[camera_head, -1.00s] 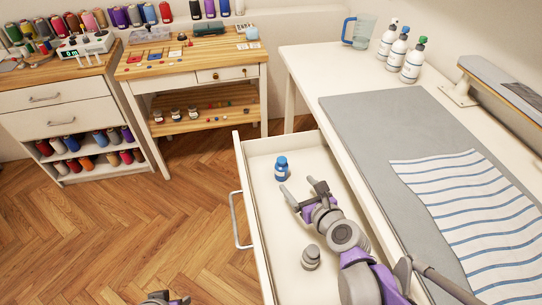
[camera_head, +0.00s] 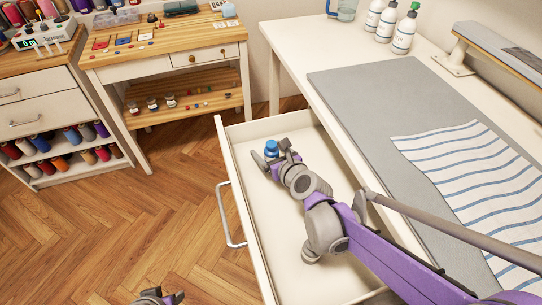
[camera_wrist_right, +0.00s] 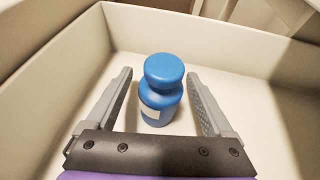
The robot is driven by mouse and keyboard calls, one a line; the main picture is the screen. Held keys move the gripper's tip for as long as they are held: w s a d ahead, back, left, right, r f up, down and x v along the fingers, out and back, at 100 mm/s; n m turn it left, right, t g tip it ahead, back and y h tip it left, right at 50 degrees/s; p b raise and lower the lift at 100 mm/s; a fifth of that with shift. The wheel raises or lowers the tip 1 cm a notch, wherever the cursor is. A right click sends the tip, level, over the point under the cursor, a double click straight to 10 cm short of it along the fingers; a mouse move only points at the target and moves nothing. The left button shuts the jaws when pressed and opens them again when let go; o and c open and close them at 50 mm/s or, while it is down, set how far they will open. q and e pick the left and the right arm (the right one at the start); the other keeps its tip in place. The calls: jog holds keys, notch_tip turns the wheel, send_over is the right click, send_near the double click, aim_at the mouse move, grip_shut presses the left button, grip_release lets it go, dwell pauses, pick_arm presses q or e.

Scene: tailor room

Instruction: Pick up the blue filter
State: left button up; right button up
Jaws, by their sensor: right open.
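The blue filter (camera_head: 272,148) is a small blue bottle-like piece with a rounded cap and a pale label. It stands upright in the open white drawer (camera_head: 262,205), near the far end. My right gripper (camera_head: 277,158) is down in the drawer at the filter. In the right wrist view the blue filter (camera_wrist_right: 161,88) stands between the two open fingers, with gaps on both sides and no clear contact. My left gripper (camera_head: 162,297) shows only partly at the bottom edge of the head view; its opening is unclear.
Drawer walls enclose the right gripper closely, and the white table (camera_head: 300,62) with a grey mat (camera_head: 370,100) and striped cloth (camera_head: 455,165) is to the right. Spray bottles (camera_head: 405,30) stand at the back. A wooden workbench (camera_head: 165,45) is at the back left.

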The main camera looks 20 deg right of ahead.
jog(key=shift+w+a+f, duration=0.1)
jog(key=shift+w+f, duration=0.15)
jog(key=shift+w, duration=0.3)
grip_shut()
